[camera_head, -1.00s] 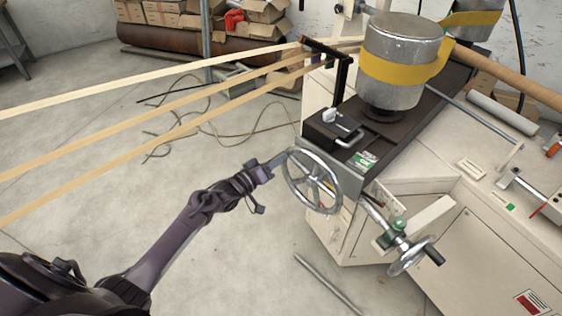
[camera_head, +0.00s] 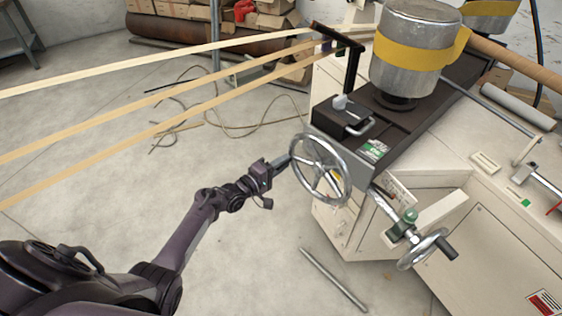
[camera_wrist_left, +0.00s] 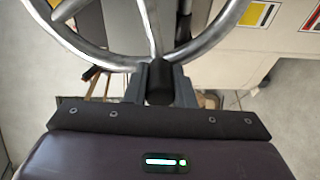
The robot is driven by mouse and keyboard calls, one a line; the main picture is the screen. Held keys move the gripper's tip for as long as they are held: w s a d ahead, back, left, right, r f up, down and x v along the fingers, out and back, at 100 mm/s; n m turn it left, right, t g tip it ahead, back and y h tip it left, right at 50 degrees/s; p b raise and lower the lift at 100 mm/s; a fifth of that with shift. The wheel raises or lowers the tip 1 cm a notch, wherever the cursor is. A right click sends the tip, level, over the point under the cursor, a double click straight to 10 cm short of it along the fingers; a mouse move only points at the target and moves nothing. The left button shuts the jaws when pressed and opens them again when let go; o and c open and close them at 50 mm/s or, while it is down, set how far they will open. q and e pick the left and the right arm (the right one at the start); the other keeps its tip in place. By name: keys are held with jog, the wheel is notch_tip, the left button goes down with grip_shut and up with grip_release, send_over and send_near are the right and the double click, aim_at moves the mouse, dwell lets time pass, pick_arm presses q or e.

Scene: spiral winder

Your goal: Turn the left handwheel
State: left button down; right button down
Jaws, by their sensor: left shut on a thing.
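The left handwheel (camera_head: 321,169) is a silver spoked wheel on the near left end of the machine. Its rim and spokes fill the top of the left wrist view (camera_wrist_left: 118,58). My left gripper (camera_head: 287,161) reaches the left side of the rim in the head view. In the left wrist view its fingers (camera_wrist_left: 160,82) are shut on a dark handle at the rim of the wheel. My right gripper is not in view.
A second, smaller handwheel (camera_head: 423,249) with a dark handle sits lower right on the machine. A metal drum with a yellow band (camera_head: 412,50) stands above. Pale strips (camera_head: 150,130) stretch across the left. A metal bar (camera_head: 333,279) lies on the floor.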

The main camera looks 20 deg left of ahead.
pick_arm(q)
jog(key=shift+f, duration=0.25)
dwell(0.3)
jog(key=c, duration=1.2)
grip_release()
jog(key=shift+c, duration=0.2)
jog(key=v, duration=0.8)
